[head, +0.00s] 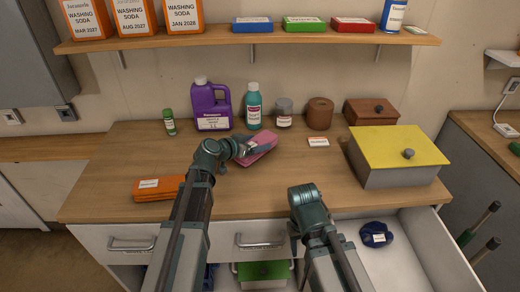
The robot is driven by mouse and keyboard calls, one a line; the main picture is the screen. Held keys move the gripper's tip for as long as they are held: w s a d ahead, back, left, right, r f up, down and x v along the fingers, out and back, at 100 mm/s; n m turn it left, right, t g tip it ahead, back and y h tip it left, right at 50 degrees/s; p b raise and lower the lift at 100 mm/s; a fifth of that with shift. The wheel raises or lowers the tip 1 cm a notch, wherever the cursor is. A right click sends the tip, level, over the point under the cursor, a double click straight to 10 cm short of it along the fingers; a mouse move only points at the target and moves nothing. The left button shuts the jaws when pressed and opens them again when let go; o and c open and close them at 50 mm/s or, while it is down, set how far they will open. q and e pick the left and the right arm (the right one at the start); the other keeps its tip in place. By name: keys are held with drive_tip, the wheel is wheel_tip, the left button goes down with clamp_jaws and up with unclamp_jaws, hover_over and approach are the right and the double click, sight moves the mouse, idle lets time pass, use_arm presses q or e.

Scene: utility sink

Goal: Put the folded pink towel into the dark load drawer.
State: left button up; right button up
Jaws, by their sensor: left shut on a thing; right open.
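The folded pink towel (262,146) is at the middle of the wooden counter. My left gripper (246,149) is shut on its left part. Whether the towel touches the counter is hard to tell. The dark load drawer (402,262) is pulled open below the counter at the lower right. A dark blue folded cloth with a white label (376,235) lies in it; the rest of its visible floor is bare. My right gripper (307,200) is open, in front of the counter edge and left of the open drawer; its fingertips are mostly hidden.
An orange folded cloth (158,188) lies at the counter's left front. A yellow-lidded box (398,155) stands above the open drawer. A purple jug (211,107), teal bottle (253,108), jars and a brown box (371,110) line the back. The counter's front middle is clear.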

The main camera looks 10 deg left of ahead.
use_arm(q)
drive_tip(key=shift+f, duration=0.5)
drive_tip(key=shift+r, duration=0.1)
use_arm(e)
drive_tip(key=shift+d+f, duration=0.2)
drive_tip(key=shift+f, duration=0.15)
use_arm(q)
drive_tip(key=o, duration=1.2)
drive_tip(key=shift+o, duration=0.2)
drive_tip(key=shift+s+a+r, duration=0.15)
drive_tip(key=shift+s+r, duration=0.05)
drive_tip(key=shift+s, duration=0.05)
drive_tip(key=p+v, duration=0.4)
drive_tip(key=v, duration=0.7)
drive_tip(key=shift+s+a+p, duration=0.1)
drive_tip(key=shift+s+p, duration=0.05)
drive_tip(key=shift+p, duration=0.2)
use_arm(e)
wheel_tip(320, 180, up, 5)
drive_tip(key=shift+f, duration=0.15)
